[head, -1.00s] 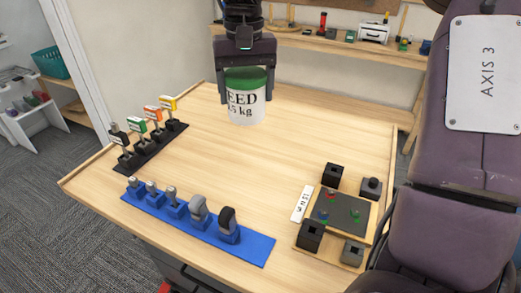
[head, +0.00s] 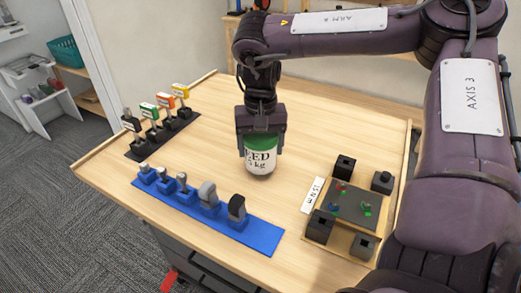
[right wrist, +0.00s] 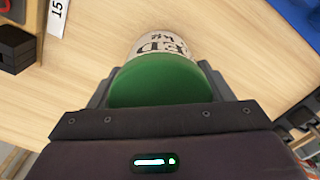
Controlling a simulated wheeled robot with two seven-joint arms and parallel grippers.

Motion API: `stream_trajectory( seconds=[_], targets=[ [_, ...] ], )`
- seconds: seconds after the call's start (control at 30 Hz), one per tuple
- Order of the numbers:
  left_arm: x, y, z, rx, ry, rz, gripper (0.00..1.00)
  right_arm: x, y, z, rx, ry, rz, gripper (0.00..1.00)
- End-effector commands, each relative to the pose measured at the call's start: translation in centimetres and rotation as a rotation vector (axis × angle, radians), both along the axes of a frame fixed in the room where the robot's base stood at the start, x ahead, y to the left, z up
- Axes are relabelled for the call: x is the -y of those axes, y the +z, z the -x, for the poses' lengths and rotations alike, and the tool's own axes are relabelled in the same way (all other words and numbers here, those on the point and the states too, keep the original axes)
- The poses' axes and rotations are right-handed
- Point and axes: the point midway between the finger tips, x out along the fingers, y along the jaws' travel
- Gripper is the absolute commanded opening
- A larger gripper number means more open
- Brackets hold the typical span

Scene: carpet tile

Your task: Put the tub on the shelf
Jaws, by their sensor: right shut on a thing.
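The tub (head: 261,160) is white with dark lettering and a green lid. It is upright near the middle of the wooden table in the head view. My right gripper (head: 261,146) points down from above and is shut on the tub, a finger on each side. I cannot tell whether the tub's base touches the table. In the right wrist view the green lid (right wrist: 150,85) fills the space between the fingers. A wooden shelf (head: 234,20) at the back wall is mostly hidden by my right arm. My left gripper is not in view.
A blue mat (head: 262,236) with several grey-headed pieces lies along the front. A dark rack (head: 150,150) with coloured tags stands at the left. A wooden tray (head: 318,232) with black blocks is at the right. A teal basket (head: 64,50) sits beyond the table.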

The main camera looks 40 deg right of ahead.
Motion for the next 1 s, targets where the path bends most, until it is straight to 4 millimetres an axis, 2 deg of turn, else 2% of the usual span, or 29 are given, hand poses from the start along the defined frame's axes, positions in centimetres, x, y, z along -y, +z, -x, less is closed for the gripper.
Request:
stream_trajectory(
  seconds=[0.17, 0.57, 0.6, 0.77, 1.0],
  targets=[
    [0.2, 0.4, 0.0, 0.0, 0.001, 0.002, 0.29, 0.0, -1.8, 0.0, 0.002, -0.001, -0.002, 0.34],
    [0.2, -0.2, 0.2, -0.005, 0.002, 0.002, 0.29, 0.0, -2.4, -0.1, 0.003, 0.0, -0.001, 0.34],
    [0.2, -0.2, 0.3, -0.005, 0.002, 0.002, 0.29, 0.0, -2.5, 0.0, 0.001, -0.001, 0.0, 0.74],
    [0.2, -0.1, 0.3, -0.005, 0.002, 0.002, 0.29, 0.0, -2.3, 0.0, 0.001, -0.001, -0.001, 0.95],
    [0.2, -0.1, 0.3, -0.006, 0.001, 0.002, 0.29, 0.0, -2.3, 0.0, 0.001, -0.001, -0.001, 0.95]
  ],
)
